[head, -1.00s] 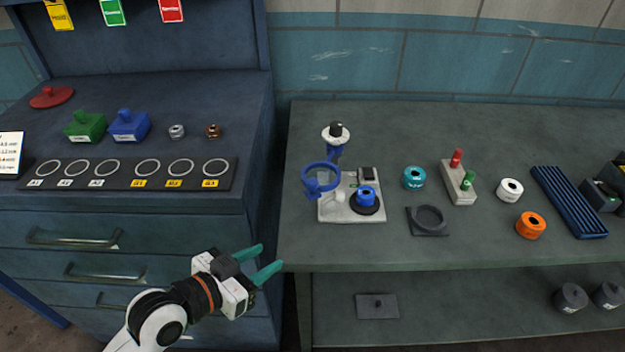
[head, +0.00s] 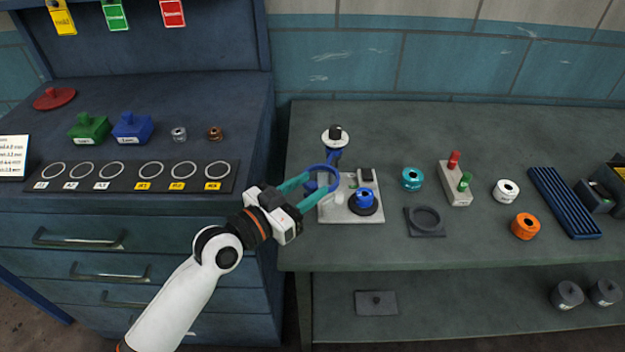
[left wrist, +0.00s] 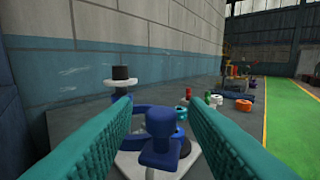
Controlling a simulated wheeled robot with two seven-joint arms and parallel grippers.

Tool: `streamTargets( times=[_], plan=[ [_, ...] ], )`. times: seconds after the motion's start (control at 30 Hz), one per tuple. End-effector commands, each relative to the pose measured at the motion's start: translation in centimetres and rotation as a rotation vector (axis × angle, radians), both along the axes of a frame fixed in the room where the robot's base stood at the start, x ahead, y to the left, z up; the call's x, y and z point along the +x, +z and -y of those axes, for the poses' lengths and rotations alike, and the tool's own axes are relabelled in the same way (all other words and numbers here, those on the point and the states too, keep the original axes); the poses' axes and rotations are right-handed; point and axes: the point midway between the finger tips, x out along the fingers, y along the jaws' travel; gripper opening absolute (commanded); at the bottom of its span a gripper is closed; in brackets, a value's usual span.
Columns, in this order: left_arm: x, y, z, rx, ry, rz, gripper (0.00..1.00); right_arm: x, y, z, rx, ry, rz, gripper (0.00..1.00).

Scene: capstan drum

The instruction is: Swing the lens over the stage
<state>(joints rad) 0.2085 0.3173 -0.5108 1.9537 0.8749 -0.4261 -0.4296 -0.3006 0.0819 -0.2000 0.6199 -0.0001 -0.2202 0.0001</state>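The lens is a blue ring (head: 334,172) on a blue arm from a post with a white collar and black knob (head: 335,136). It hangs over the left side of the pale base plate (head: 338,211). The stage is a dark disc (head: 374,208) at the plate's right, with a blue spool-like piece (head: 364,198) on it. My left gripper (head: 306,194) is open at the ring's left edge. In the left wrist view, the lens's blue knob (left wrist: 159,137) stands between the open teal fingers; contact cannot be told. My right gripper is in neither view.
On the bench are a teal ring (head: 412,178), a block with red and green pegs (head: 456,190), a dark square holder (head: 425,221), and white (head: 506,190) and orange (head: 526,226) rings. The blue cabinet (head: 130,255) stands left. The bench front is clear.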

Motion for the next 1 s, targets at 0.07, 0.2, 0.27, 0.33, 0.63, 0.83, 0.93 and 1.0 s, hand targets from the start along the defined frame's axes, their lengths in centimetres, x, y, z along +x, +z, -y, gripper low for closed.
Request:
streamTargets(
  times=[0.07, 0.2, 0.27, 0.33, 0.63, 0.83, 0.93, 1.0],
  plan=[
    [0.56, 0.09, 0.68, -0.001, -0.001, 0.0, 0.4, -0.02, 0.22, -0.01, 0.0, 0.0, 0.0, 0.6],
    [1.01, 0.01, 1.18, 0.001, -0.001, 0.0, 0.4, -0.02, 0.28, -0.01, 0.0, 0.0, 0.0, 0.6],
    [1.06, -0.03, 1.25, 0.001, -0.001, 0.0, 0.4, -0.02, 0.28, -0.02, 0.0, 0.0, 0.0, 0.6],
    [1.07, -0.06, 1.27, 0.001, -0.001, 0.0, 0.4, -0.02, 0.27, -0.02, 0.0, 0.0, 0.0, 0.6],
    [1.06, -0.06, 1.22, 0.001, -0.001, 0.0, 0.14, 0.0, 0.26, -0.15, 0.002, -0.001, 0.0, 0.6],
    [1.06, -0.05, 1.2, 0.001, 0.0, 0.0, 0.0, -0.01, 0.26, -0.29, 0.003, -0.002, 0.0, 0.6],
    [1.05, -0.04, 1.21, 0.001, 0.0, 0.0, 0.0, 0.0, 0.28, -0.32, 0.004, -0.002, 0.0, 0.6],
    [1.02, -0.02, 1.27, 0.001, 0.001, -0.001, 0.0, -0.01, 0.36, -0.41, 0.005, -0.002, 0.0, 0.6]
  ],
)
